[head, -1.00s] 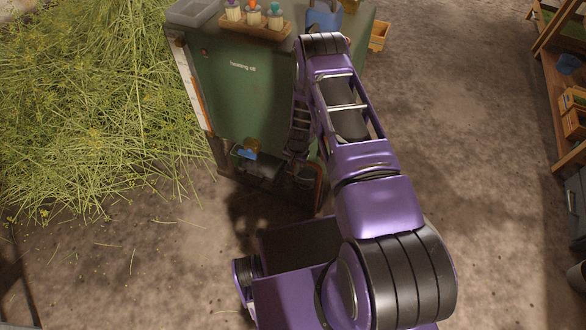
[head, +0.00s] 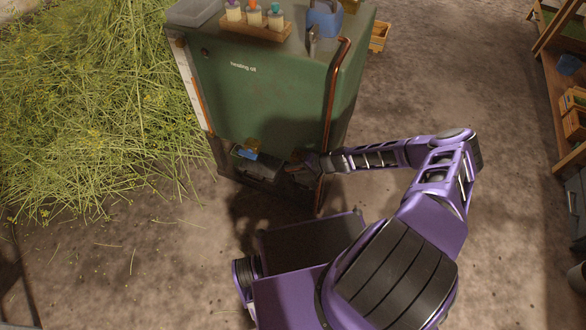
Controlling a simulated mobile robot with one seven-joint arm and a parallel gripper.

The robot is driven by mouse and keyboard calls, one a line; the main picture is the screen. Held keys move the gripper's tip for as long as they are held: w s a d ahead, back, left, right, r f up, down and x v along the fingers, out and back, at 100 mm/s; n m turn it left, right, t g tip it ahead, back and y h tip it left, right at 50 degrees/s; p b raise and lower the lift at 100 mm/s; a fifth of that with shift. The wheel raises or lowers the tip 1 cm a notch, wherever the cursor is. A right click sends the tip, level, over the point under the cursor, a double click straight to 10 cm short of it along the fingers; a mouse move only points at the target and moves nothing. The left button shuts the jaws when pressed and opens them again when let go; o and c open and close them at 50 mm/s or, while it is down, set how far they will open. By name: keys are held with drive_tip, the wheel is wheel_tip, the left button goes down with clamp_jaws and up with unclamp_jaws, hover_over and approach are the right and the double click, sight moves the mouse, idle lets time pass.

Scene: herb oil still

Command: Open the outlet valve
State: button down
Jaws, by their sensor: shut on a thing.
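The outlet valve (head: 292,168) is a small, dark fitting low on the front of the green tank marked "heating oil" (head: 262,100), near its right corner. My gripper (head: 302,164) reaches it from the right, with the arm stretched out low across the tank's corner. The jaws are shut on the valve's handle, which the fingers mostly cover. The handle's exact angle is too small to tell.
A copper pipe (head: 329,125) runs down the tank's right corner, close to my wrist. A blue and yellow part (head: 248,150) sits on a dark body left of the valve. A bottle rack (head: 255,27) and blue canister (head: 325,20) stand on top.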

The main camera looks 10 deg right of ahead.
drive_tip(key=t+y, duration=0.2)
drive_tip(key=y, duration=0.1)
drive_tip(key=shift+a+t+y, duration=0.15)
drive_tip(key=shift+t+y, duration=0.85)
drive_tip(key=shift+y, duration=0.2)
drive_tip(key=shift+r+y, duration=0.1)
drive_tip(key=shift+y, duration=0.2)
drive_tip(key=c, duration=0.8)
unclamp_jaws()
drive_tip(key=shift+c, duration=0.2)
